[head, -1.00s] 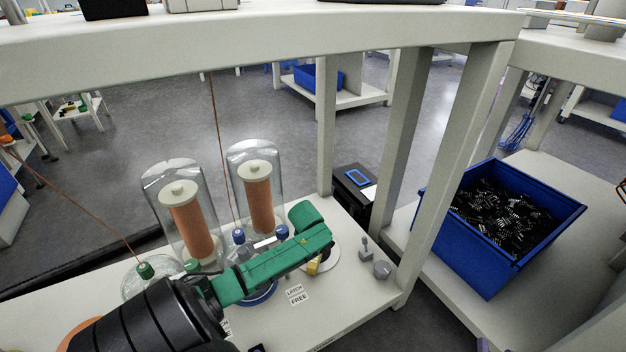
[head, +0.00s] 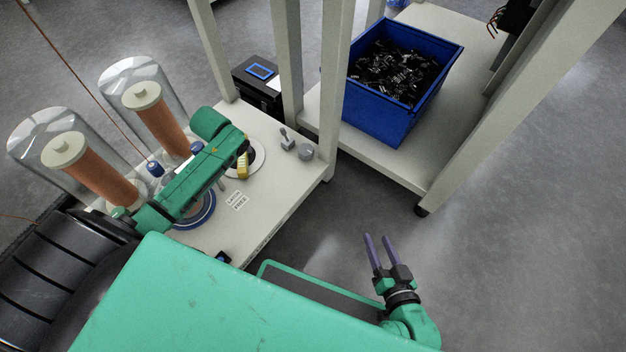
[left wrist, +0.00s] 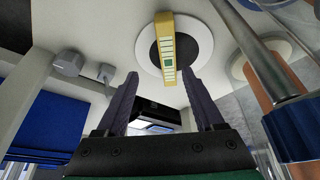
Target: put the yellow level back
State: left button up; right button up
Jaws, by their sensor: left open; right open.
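The yellow level (head: 243,165) shows beside my left arm in the head view, partly covered by it. In the left wrist view the yellow level (left wrist: 165,45) has a green face with pale marks and lies across a dark round centre in a white disc (left wrist: 205,45). My left gripper (left wrist: 160,73) is open and empty, its two dark fingers pointing toward the level, apart from it. Its fingers are hidden in the head view. My right gripper (head: 377,238) is open and empty, over the floor in front of the bench.
The white bench (head: 265,215) holds glass-domed copper coils (head: 165,125), a grey knob (head: 306,152) and a "LATCH FREE" label (head: 236,200). A blue bin (head: 385,115) of dark parts stands on a shelf at the back right. A black box (head: 258,90) stands behind the bench.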

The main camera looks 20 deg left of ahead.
pick_arm(q)
jog(key=s+d+f+m+h, duration=0.1)
jog(key=d+f, duration=0.1)
jog(key=d, duration=0.2)
jog(key=s+d+f+m+t+h, duration=0.1)
jog(key=d+f, duration=0.1)
jog(key=d, duration=0.3)
jog(key=s+d+f+m+h, duration=0.1)
jog(key=d+f+m, duration=0.1)
jog(key=d, duration=0.2)
jog(key=shift+s+d+f+t, duration=0.3)
jog(key=shift+f+t, duration=0.1)
jog(key=s+d+r+m+t+h, duration=0.1)
jog(key=s+d+r+t+h, duration=0.1)
jog(key=d, duration=0.4)
jog(key=s+d+r+m+t+h, duration=0.1)
jog(key=s+d+r+t, duration=0.1)
jog(key=d, duration=0.5)
jog(key=s+d+r+t+h, duration=0.2)
jog(key=s+d, duration=0.2)
jog(key=d, duration=0.3)
jog(key=shift+s+m+h, duration=0.3)
jog(key=shift+s+m, duration=0.05)
jog(key=shift+m, duration=0.05)
jog(key=shift+r, duration=0.1)
